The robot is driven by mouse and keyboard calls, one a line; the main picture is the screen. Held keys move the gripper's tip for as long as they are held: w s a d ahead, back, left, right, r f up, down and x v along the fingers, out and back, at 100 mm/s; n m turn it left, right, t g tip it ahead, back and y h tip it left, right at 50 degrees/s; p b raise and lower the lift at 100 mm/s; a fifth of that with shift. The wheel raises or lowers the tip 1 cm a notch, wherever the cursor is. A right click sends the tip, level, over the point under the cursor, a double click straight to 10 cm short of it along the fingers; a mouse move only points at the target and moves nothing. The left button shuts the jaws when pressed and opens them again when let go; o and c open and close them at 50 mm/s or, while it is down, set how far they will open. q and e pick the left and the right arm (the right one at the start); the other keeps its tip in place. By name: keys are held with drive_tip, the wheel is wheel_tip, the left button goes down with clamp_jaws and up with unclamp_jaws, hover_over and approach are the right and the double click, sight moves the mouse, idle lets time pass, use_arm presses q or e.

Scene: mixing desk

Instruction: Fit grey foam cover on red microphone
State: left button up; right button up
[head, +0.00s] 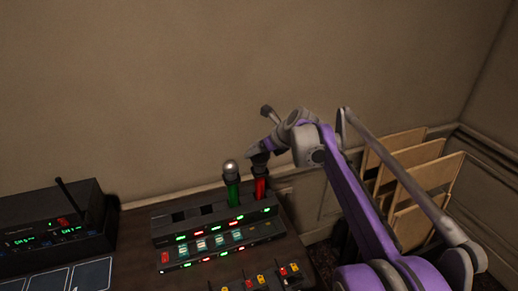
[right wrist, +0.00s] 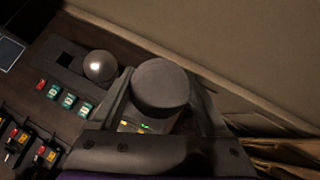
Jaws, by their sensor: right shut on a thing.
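The red microphone (head: 260,189) stands upright in the rack at the back right of the desk, to the right of the green microphone (head: 232,194). My right gripper (head: 261,161) is directly above the red microphone. It is shut on the grey foam cover, whose round top (right wrist: 161,86) shows between the two fingers in the right wrist view. The cover is at the top of the red microphone, whose head is hidden. I cannot tell how far down the cover sits. My left gripper is out of view.
The green microphone's bare silver head (right wrist: 100,66) is close beside my right gripper. The microphone rack (head: 190,228) has empty slots to the left. A black radio receiver (head: 52,222) with an antenna stands at far left. Wooden panels (head: 420,165) stand at right.

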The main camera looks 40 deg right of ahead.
sight(257, 141)
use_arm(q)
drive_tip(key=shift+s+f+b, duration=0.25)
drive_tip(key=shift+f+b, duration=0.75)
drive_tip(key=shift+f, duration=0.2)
use_arm(e)
drive_tip(key=shift+f, duration=1.8)
drive_tip(key=o, duration=1.2)
drive_tip(key=shift+c, duration=0.2)
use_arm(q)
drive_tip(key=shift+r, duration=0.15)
use_arm(e)
drive_tip(key=shift+r, duration=0.2)
drive_tip(key=shift+r+p, duration=2.35)
drive_tip(key=shift+r, duration=1.05)
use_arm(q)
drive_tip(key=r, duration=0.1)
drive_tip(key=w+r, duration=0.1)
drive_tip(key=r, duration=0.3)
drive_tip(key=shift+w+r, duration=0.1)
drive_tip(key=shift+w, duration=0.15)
